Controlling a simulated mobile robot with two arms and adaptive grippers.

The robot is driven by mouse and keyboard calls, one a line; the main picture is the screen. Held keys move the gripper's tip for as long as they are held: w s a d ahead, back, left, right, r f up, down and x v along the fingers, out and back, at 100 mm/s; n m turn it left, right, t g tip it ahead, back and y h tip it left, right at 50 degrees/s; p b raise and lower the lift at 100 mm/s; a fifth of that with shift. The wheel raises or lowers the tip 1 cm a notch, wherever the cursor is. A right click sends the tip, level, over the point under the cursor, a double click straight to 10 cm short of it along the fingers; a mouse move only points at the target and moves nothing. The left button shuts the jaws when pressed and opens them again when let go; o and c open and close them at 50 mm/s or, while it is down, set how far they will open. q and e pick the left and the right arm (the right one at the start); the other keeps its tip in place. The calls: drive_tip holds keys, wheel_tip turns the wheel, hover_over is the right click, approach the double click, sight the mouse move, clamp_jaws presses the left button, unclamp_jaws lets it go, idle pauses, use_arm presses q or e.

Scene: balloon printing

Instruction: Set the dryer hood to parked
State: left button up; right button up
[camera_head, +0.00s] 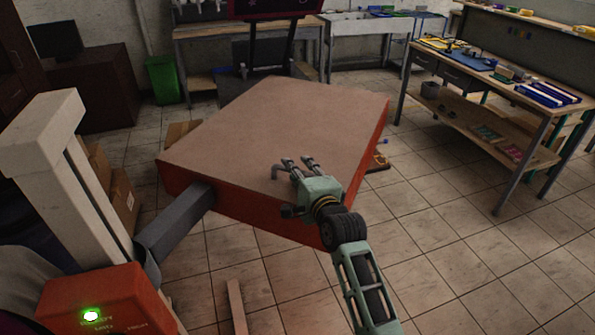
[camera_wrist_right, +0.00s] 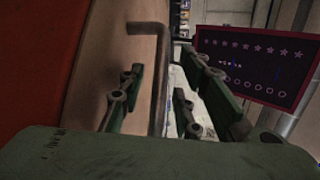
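The dryer hood (camera_head: 270,130) is a large box with a flat tan top and red-orange sides, in the middle of the head view. A dark grey arm (camera_head: 178,225) joins its left front side to the machine at left. A bent grey handle (camera_head: 278,172) sticks up at the hood's front edge; it also shows in the right wrist view (camera_wrist_right: 158,75). My right gripper (camera_head: 300,163) is at the hood's front edge, just right of the handle. Its fingers are apart, and the handle shows between them in the wrist view; contact cannot be told. My left gripper is out of view.
A pale upright column (camera_head: 65,175) and an orange box (camera_head: 105,305) with a lit green lamp stand at left. Cardboard boxes (camera_head: 122,200) lie behind the column. A workbench (camera_head: 480,90) stands at right. The tiled floor (camera_head: 440,230) at front right is clear.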

drive_tip(key=shift+c, duration=0.4)
clamp_jaws()
drive_tip(key=shift+f, duration=0.1)
